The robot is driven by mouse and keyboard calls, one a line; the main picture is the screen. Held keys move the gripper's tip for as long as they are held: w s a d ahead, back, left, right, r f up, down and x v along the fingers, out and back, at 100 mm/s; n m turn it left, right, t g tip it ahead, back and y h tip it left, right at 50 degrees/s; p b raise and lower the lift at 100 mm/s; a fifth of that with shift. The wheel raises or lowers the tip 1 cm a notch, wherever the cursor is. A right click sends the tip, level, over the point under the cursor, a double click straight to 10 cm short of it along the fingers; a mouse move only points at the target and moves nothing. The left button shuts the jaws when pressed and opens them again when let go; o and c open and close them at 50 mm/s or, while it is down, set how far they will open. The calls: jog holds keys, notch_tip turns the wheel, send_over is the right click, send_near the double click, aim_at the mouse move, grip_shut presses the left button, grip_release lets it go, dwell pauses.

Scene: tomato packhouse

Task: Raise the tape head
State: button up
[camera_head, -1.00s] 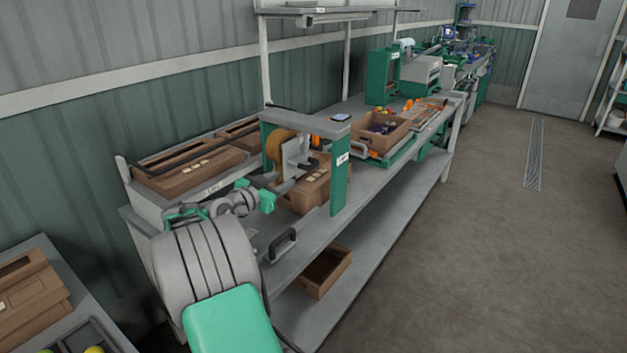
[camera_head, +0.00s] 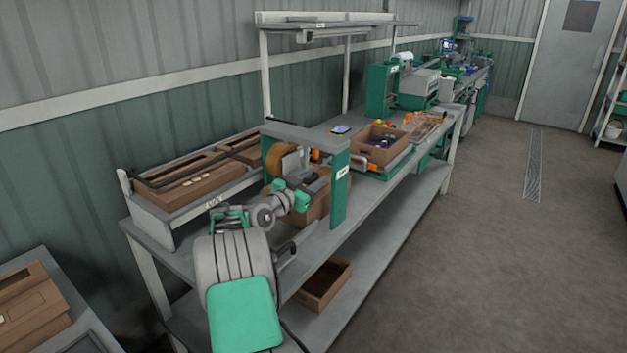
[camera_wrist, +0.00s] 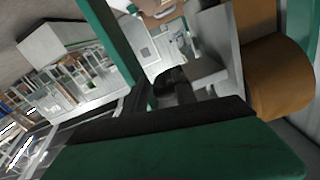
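The taping machine is a green frame (camera_head: 339,190) with a grey top beam on the workbench. Its tape head is a grey plate (camera_head: 291,161) with a brown tape roll (camera_head: 274,158), under the beam. In the wrist view the tape roll (camera_wrist: 278,75) is at the right, beside grey metal parts and a small dark part that may be a handle. My gripper (camera_head: 316,184) reaches into the frame, close to the tape head. A green and black finger fills the bottom of the wrist view; the other fingertip is not clear, so contact and opening cannot be judged. A carton (camera_head: 313,210) sits under the head, partly hidden.
An open carton (camera_head: 366,149) with dark contents stands beyond the frame. Flat cartons (camera_head: 190,181) lie on a raised rack at the left. An empty carton (camera_head: 322,290) is on the lower shelf. A black bar handle is at the bench's front edge, partly covered.

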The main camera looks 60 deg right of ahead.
grip_shut()
jog(key=shift+r, duration=0.1)
dwell(1.1)
